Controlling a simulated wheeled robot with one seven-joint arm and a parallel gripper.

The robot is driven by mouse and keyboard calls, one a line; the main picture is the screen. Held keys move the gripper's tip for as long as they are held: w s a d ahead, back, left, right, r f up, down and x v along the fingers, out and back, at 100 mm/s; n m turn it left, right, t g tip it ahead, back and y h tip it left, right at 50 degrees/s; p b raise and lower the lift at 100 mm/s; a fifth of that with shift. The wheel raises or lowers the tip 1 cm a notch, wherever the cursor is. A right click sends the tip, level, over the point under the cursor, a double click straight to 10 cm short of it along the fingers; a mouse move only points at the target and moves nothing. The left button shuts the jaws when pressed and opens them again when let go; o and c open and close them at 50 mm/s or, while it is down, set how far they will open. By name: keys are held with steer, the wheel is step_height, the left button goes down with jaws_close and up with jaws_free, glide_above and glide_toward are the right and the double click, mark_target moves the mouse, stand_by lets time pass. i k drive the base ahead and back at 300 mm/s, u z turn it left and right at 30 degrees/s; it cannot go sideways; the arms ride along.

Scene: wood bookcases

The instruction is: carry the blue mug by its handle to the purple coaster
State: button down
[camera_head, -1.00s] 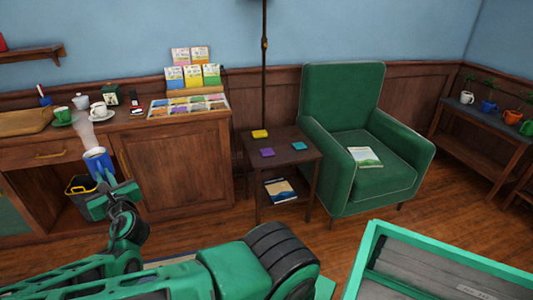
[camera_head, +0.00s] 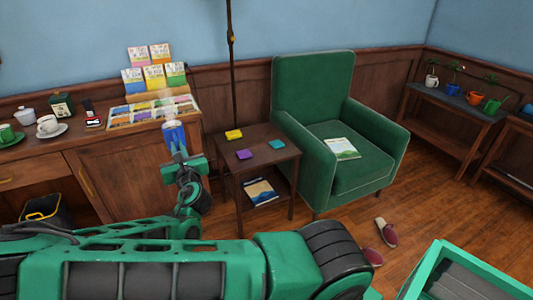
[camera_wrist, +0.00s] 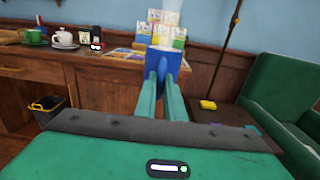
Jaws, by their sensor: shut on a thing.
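The blue mug (camera_head: 174,134) is held up in the air by my gripper (camera_head: 182,160), in front of the sideboard's right end. In the wrist view the mug (camera_wrist: 165,60) is between the green fingertips (camera_wrist: 163,84), upright, with pale steam above it. Its handle is hidden by the fingers. The purple coaster (camera_head: 244,154) lies on the small dark side table (camera_head: 262,137), to the right of the mug.
A yellow coaster (camera_head: 234,134) and a teal coaster (camera_head: 277,144) lie on the same table. A lamp pole (camera_head: 231,60) rises behind it. A green armchair (camera_head: 330,130) stands to the right. Tea packets (camera_head: 155,75) stand on the sideboard (camera_head: 120,170). Slippers (camera_head: 386,232) lie on the floor.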

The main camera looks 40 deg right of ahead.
mark_target(239, 154)
steer(key=z, duration=0.25)
steer(key=i, duration=1)
steer(key=u, duration=0.1)
